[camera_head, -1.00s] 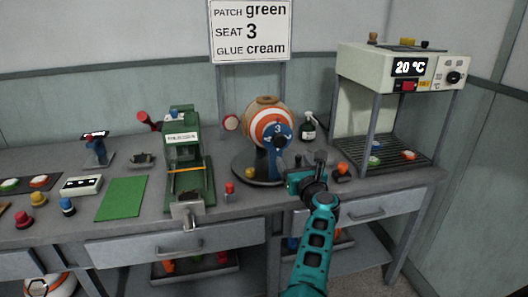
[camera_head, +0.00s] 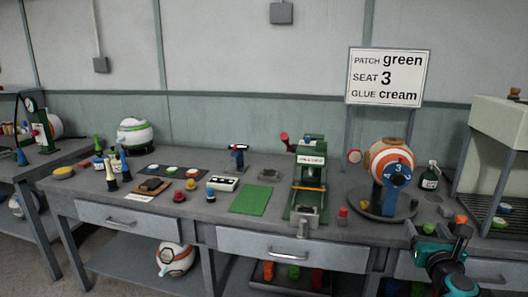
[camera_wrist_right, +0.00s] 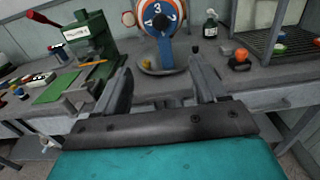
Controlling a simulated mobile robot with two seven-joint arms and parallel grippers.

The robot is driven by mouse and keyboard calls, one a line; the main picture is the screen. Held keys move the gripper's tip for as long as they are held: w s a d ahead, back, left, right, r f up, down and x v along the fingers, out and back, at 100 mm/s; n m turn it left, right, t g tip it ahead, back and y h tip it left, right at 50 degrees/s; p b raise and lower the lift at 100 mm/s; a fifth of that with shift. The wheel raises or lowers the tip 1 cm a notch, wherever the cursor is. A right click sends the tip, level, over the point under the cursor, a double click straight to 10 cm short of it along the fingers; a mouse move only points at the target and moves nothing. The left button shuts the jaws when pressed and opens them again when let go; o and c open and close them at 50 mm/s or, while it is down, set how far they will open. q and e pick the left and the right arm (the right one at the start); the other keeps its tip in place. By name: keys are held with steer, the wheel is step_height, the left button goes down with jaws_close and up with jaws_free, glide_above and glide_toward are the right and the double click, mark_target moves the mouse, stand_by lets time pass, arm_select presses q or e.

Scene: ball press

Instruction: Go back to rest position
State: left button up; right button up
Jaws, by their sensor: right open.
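My right gripper (camera_head: 436,236) shows at the lower right of the head view, teal with dark fingers, in front of the bench edge. In the right wrist view its two fingers (camera_wrist_right: 163,90) stand wide apart with nothing between them. The orange and white striped ball (camera_head: 390,158) sits on its round dark stand with a blue plate marked 3; the stand also shows beyond the fingers in the right wrist view (camera_wrist_right: 160,66). My left gripper is in neither view.
The bench holds a green press (camera_head: 309,180), a green mat (camera_head: 251,200), a white box (camera_head: 224,184) and several coloured knobs. A heater cabinet (camera_head: 502,120) stands at the right. A sign (camera_head: 388,77) reads green, 3, cream. Drawers (camera_head: 290,250) run below the bench front.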

steer(key=s+d+r+h, duration=0.2)
steer(key=d+r, duration=0.1)
steer(key=d, duration=0.4)
steer(key=s+d+r+h, duration=0.1)
steer(key=s+d+r, duration=0.15)
steer(key=d, duration=0.45)
steer(key=s+d+r+n+h, duration=0.25)
steer(key=s+d+r, duration=0.45)
steer(key=d+r, duration=0.35)
steer(key=s+d+r+n+h, duration=0.1)
steer(key=s+d+r+h, duration=0.2)
steer(key=s+d+r, duration=0.6)
steer(key=w+a+f+n+g+y, duration=0.1)
steer(key=w+a+f+n+y, duration=0.4)
steer(key=w+a+f+n, duration=0.85)
steer(key=s+a+f+n+g+y, duration=0.2)
steer(key=s+a+f+n+y, duration=0.25)
steer(key=a+f+n, duration=0.7)
steer(key=s+a+f+n+g+y, duration=0.4)
steer(key=s+a+f+n+y, duration=0.1)
steer(key=s+a+f+n, duration=1.5)
steer(key=a+f+m, duration=0.2)
steer(key=a+m, duration=0.5)
steer(key=a, duration=0.2)
steer(key=shift+w+a, duration=0.35)
steer(key=shift+a, duration=0.05)
